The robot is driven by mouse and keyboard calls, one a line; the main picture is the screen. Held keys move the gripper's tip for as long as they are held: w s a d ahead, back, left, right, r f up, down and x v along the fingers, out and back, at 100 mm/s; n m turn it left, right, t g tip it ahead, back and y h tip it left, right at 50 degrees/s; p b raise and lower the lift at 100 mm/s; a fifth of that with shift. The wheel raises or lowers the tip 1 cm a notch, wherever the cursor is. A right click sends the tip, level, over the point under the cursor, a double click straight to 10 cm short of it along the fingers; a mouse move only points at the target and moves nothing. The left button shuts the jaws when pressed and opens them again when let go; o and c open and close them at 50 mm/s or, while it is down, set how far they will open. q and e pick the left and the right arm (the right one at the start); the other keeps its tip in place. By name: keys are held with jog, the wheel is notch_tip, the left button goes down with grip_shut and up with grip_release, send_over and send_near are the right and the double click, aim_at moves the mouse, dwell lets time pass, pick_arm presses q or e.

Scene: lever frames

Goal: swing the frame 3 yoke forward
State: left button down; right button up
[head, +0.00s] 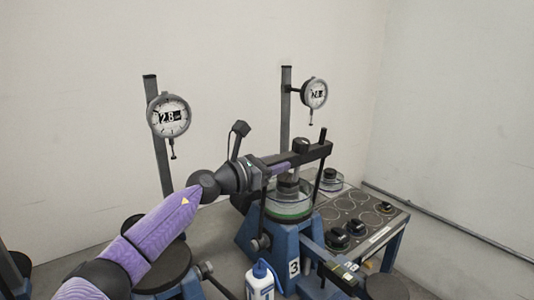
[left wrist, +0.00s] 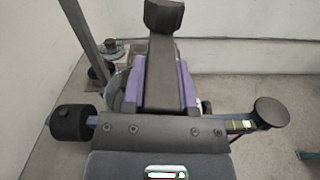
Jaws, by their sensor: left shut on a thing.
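Frame 3 is the blue stand (head: 250,237) with a white "3" label, right of centre in the head view. Its yoke (head: 318,152) is a dark bar above a clear round cell (head: 290,210) with a green ring. My left gripper (head: 280,163) reaches in from the left and is shut on the yoke. In the left wrist view the purple fingers of the left gripper (left wrist: 160,85) lie on both sides of the yoke bar (left wrist: 161,60), which ends in a dark block. The grip hides part of the bar. My right gripper is in neither view.
A dial gauge (head: 313,93) hangs on a post behind frame 3. Another gauge (head: 168,115) stands at the left. A grey tray (head: 352,208) with round recesses and dark weights is at the right. A white bottle (head: 261,284) stands in front.

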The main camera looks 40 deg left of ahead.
pick_arm(q)
jog(key=s+d+f+m+p, duration=0.3)
jog(key=d+f+m+p, duration=0.1)
jog(key=d+p, duration=0.3)
jog(key=shift+d+m, duration=0.6)
jog(key=shift+d, duration=0.75)
jog(key=shift+c, duration=1.9)
grip_release()
jog(key=shift+w, duration=0.1)
jog(key=v, duration=1)
jog(key=shift+b, duration=0.45)
